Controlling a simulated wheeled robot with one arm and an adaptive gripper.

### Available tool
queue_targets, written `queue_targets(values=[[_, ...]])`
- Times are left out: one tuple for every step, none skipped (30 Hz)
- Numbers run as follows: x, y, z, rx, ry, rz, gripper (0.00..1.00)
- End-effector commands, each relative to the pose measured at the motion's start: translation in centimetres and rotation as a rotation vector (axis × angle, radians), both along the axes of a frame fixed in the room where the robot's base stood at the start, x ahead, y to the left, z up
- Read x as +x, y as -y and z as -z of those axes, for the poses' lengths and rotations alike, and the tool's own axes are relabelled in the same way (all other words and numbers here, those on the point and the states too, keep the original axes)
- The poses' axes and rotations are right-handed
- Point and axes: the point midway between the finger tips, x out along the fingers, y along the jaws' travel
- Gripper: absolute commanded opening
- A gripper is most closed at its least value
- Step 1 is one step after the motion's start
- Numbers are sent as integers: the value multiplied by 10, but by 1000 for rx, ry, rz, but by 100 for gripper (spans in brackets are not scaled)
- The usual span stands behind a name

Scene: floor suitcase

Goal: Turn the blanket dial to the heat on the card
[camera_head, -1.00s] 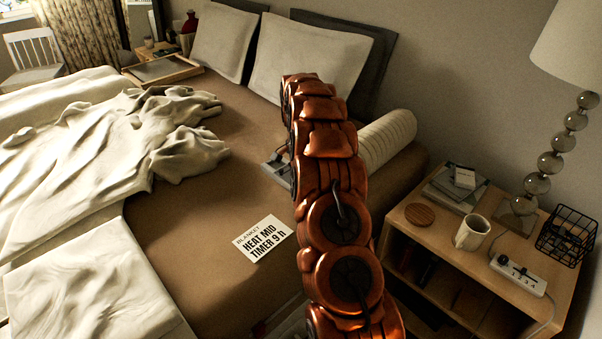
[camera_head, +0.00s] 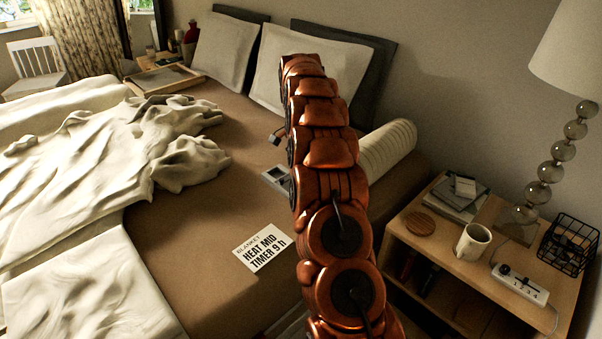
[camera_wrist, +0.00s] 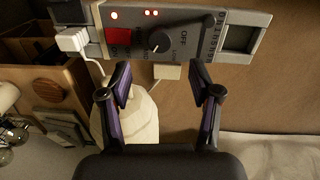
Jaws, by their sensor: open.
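The card (camera_head: 262,247) lies on the brown bed sheet and reads "BLANKET HEAT MID TIMER 9 h". The blanket's grey control box (camera_head: 277,178) lies farther back on the bed, partly hidden by my arm. In the wrist view the box (camera_wrist: 205,50) shows a round black dial (camera_wrist: 160,42) with a pale pointer line, and "OFF" printed beside it. I cannot tell its setting surely. A red switch (camera_wrist: 118,37) and several lit red lights are on the box. My gripper (camera_wrist: 160,70) is open and empty, its fingers apart on either side below the dial in the picture.
A white plug with a cord (camera_wrist: 75,40) is at the box's end. The nightstand (camera_head: 440,245) at right holds a mug (camera_head: 473,242), a power strip (camera_head: 519,284), a wire basket (camera_head: 568,245) and a lamp. A rumpled blanket (camera_head: 90,170) covers the bed's left.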

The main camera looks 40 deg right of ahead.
Motion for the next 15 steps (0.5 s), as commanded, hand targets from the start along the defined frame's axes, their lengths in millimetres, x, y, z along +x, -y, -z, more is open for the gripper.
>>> queue_targets(values=[[2, 0, -9, -4, 7, 0, 63], [2, 1, -12, -3, 6, 0, 63], [2, 0, -16, -1, 3, 0, 63], [2, 0, -19, -1, 1, -1, 63], [2, 0, -21, -1, 1, -1, 63], [2, -1, -24, -1, 1, -1, 63], [3, 0, -26, -1, 2, -1, 63], [3, 0, -28, -1, 3, -1, 63], [3, 0, -31, -2, 4, -1, 63], [3, 0, -32, -2, 4, -1, 63], [3, 0, -33, -2, 4, -1, 63], [3, -1, -34, -1, 3, -1, 63], [3, -1, -34, -1, 3, -1, 63], [3, -1, -34, -1, 2, -1, 63], [3, -1, -35, -1, 2, -1, 63]])
